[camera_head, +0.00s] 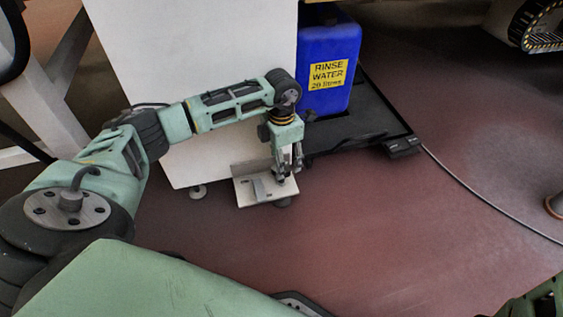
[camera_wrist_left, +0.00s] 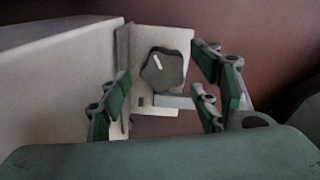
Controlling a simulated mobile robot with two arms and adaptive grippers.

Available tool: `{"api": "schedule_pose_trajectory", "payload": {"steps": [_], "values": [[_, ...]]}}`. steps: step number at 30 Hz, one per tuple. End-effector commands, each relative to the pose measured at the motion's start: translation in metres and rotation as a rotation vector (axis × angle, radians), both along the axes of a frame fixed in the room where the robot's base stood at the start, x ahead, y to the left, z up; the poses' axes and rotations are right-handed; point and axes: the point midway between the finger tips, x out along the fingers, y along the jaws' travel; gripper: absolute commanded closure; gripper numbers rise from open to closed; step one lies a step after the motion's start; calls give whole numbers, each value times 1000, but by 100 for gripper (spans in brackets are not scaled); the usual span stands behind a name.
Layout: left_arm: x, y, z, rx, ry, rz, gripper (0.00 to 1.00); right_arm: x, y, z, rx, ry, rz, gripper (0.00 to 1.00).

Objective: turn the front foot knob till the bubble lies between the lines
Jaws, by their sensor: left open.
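The front foot knob (camera_wrist_left: 162,72) is dark and lobed with a white mark, and lies on a pale bracket plate in the wrist view. In the head view the bracket plate (camera_head: 246,193) sits low at the white cabinet's front corner, with a dark foot under it. My left gripper (camera_head: 290,172) points down over the plate; its fingers hide the knob there. In the wrist view the left gripper (camera_wrist_left: 166,92) is open, its fingers apart on either side of the knob's place in the picture. I cannot tell whether they touch it. No bubble or lines can be made out.
The white cabinet (camera_head: 205,80) rises behind the plate. A blue rinse-water container (camera_head: 328,60) stands right of it in a black tray (camera_head: 372,112). A cable (camera_head: 480,195) crosses the reddish floor. The floor in front is clear. Part of my right arm shows at bottom right.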

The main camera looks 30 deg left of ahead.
Motion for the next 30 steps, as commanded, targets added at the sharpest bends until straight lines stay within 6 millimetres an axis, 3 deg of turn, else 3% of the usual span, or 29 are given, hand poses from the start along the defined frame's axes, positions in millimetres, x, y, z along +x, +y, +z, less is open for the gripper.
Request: {"api": "schedule_pose_trajectory", "payload": {"steps": [6, 13, 18, 30], "values": [[1, 0, 49, -1, -5, 0, 43, -1, 0, 0, 0, -2, 0, 100], [1, 1, 87, 1, -4, 2, 43, -1, 0, 0, -1, -3, 0, 100], [0, 1, 97, 0, -1, 2, 43, -1, 0, 0, -1, -3, 0, 100], [0, 0, 98, 0, -1, 2, 43, -1, 0, 0, -1, -3, 0, 100]]}}
